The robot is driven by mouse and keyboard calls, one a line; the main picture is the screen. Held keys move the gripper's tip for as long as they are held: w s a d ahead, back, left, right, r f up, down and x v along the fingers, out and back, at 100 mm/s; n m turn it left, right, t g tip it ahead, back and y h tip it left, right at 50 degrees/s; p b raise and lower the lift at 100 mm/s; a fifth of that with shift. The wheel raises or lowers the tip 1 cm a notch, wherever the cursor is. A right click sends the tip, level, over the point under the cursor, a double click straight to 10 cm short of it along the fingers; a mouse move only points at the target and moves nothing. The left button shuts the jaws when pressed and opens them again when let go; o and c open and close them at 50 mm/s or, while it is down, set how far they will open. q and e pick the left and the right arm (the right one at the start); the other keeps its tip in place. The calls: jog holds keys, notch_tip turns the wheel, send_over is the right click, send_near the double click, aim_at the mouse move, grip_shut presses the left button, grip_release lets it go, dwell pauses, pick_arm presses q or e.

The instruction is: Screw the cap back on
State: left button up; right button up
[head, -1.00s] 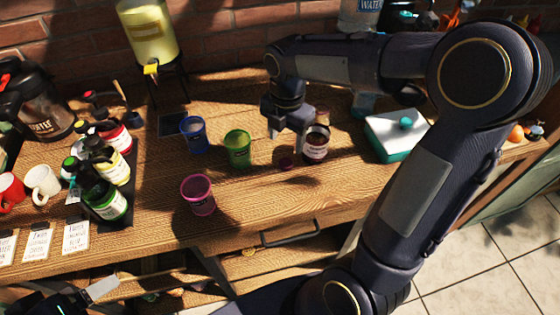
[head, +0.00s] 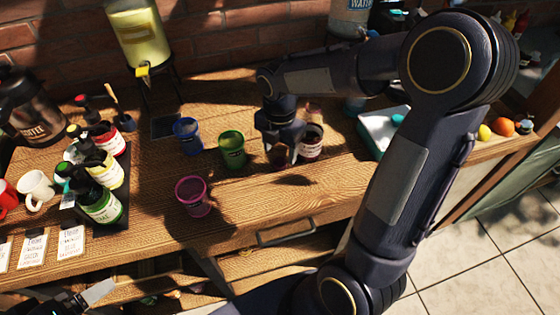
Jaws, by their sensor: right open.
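A small dark-red jar (head: 311,142) with a pale label stands on the wooden table, just right of my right gripper. Its top is partly hidden by the gripper and shadow. The dark-red cap (head: 279,155) lies low between the fingers of my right gripper (head: 280,158). The gripper points down and is open around the cap; I cannot tell whether the fingers touch it. My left gripper (head: 92,294) shows only in part at the lower left, below the table front, and its opening cannot be made out.
Pink (head: 192,196), green (head: 232,150) and blue (head: 187,134) cups stand left of the gripper. Syrup bottles (head: 103,203) crowd a dark tray farther left. A white and teal box (head: 370,132) is to the right, partly behind my arm. The table front is clear.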

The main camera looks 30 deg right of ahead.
aim_at(280, 162)
notch_tip(280, 162, down, 4)
jog(key=shift+r, duration=0.15)
jog(key=c, duration=1.1)
